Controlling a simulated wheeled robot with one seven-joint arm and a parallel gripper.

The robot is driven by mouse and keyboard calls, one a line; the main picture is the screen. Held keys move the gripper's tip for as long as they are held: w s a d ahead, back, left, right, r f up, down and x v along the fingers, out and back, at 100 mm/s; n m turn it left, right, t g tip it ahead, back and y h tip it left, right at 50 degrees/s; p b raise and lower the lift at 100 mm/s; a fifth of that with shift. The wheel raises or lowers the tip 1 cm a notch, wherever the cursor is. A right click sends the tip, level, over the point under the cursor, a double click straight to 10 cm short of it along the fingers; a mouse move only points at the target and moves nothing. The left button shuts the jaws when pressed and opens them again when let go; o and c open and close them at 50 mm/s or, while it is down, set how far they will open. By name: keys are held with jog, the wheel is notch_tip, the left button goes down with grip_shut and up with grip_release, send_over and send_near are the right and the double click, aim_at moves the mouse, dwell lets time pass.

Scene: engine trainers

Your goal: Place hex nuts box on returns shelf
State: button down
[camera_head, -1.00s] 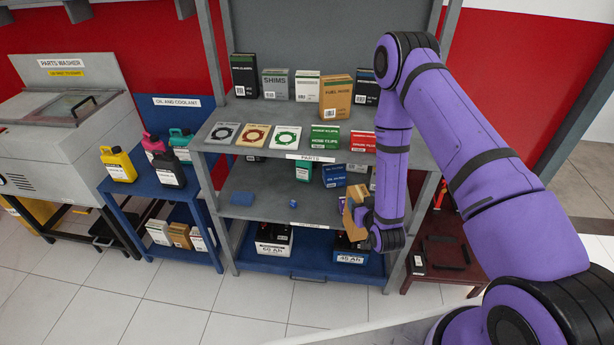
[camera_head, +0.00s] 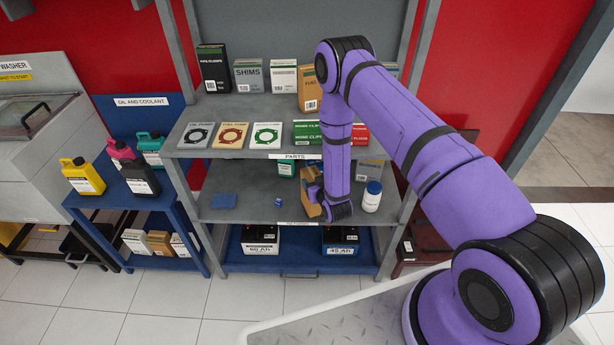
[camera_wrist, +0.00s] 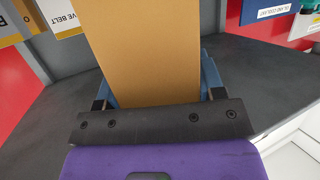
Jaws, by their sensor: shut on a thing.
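A plain tan box (camera_head: 309,187) is held in my gripper (camera_wrist: 160,88). It fills the middle of the wrist view (camera_wrist: 147,45), between the two fingers. No label shows on its visible face, so I cannot read its name. In the head view my wrist hides part of the box and the fingers. The box is over the right-centre of the grey middle shelf (camera_head: 240,203), under the parts shelf. I cannot tell whether it touches that surface. The label on this shelf's front edge is too small to read.
Boxes stand behind. The parts shelf (camera_head: 210,110) is above; batteries (camera_head: 260,240) are below. The shelf's left front is clear.

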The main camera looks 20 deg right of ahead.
aim_at(307, 168)
jog(key=w, duration=0.7)
jog(key=shift+w+a+r, duration=0.1)
jog(key=shift+a, duration=0.15)
jog(key=shift+f, duration=1.8)
jog(key=shift+c, duration=1.1)
grip_release()
jog(key=shift+f, duration=0.15)
jog(key=a+v, duration=0.1)
jog(key=v, duration=1.1)
jog(key=shift+d+r, duration=0.2)
jog(key=shift+d, duration=0.3)
